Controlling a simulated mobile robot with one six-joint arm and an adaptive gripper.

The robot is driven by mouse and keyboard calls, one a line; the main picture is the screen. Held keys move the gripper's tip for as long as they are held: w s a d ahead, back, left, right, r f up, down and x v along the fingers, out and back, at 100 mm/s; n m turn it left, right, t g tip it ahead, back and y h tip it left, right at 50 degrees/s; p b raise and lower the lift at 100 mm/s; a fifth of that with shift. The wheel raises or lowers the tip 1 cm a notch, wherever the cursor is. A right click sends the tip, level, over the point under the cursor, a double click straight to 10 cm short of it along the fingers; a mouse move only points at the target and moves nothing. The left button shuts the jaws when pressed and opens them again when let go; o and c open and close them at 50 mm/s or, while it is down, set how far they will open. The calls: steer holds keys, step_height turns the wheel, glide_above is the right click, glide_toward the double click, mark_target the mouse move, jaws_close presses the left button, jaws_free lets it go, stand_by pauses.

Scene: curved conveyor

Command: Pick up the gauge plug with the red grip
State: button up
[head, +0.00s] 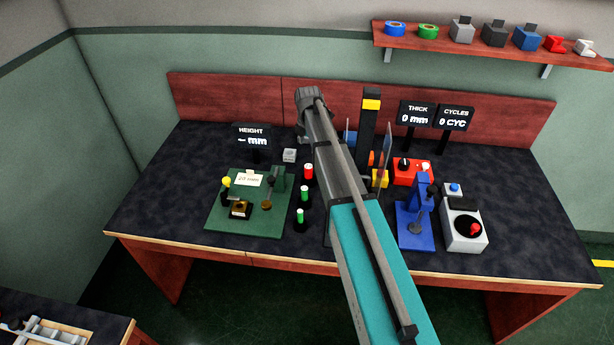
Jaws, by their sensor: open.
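The gauge plug with the red grip (308,171) stands upright on the dark bench top, just left of my arm in the head view. It is the farthest of a short row of three plugs. Two plugs with green grips stand nearer, a middle one (304,193) and a front one (300,216). The red plug's lower part is dark and hard to make out. My arm crosses the picture from the bottom to the back of the bench, right of the plugs. My gripper's fingers cannot be made out in this view.
Left of the plugs is a green fixture plate (240,217) with a post and yellow knob. The bench's left end is clear.

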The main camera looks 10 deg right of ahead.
mark_target(308, 166)
steer(key=shift+a+f, duration=0.1)
step_height(308, 166, down, 8)
steer(key=b, duration=0.8)
steer(key=shift+f+b, duration=0.15)
steer(key=shift+b, duration=0.15)
steer(key=shift+f, duration=0.2)
stand_by(0.3)
steer(key=f+b, duration=0.3)
steer(key=shift+s+d, duration=0.15)
steer(key=shift+d, duration=0.05)
steer(key=shift+f+b, duration=0.95)
steer(key=shift+b, duration=0.2)
jaws_close()
